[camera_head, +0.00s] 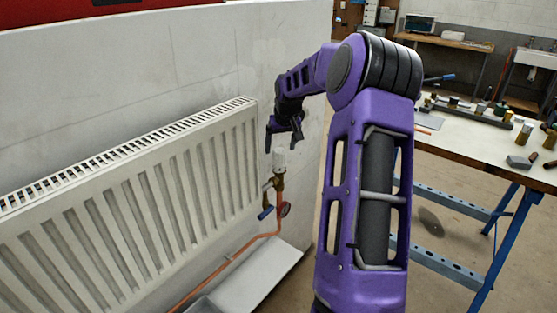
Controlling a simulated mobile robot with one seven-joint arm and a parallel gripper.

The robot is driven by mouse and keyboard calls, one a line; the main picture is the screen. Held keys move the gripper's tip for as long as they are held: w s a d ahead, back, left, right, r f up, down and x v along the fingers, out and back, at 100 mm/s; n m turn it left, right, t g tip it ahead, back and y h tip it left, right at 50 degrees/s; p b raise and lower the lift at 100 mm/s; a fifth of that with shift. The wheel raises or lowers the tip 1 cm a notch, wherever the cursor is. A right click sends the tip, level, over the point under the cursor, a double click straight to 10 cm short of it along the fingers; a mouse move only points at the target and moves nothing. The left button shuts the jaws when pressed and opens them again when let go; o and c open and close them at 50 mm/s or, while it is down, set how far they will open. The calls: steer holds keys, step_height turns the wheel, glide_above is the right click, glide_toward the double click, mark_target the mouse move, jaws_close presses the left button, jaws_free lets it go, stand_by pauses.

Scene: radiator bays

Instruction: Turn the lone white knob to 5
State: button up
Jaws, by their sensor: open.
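The white knob (279,160) sits upright on a brass valve (278,182) at the right end of the white radiator (130,195). Its markings are too small to read, so I cannot tell its setting. My gripper (283,145) is open, pointing down, just above the knob. The fingers appear to be near the knob's top, but I cannot tell whether they touch it or stand around it. My purple arm reaches in from the right.
A blue lever (265,213) and a small round dark part (286,209) sit below the valve, with a copper pipe (262,237) running down. A light-coloured wall (110,80) stands behind the radiator. A workbench (480,150) with several items stands at the right.

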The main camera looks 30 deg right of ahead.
mark_target(278, 157)
steer(key=x, duration=0.7)
steer(key=shift+r, duration=0.1)
jaws_close()
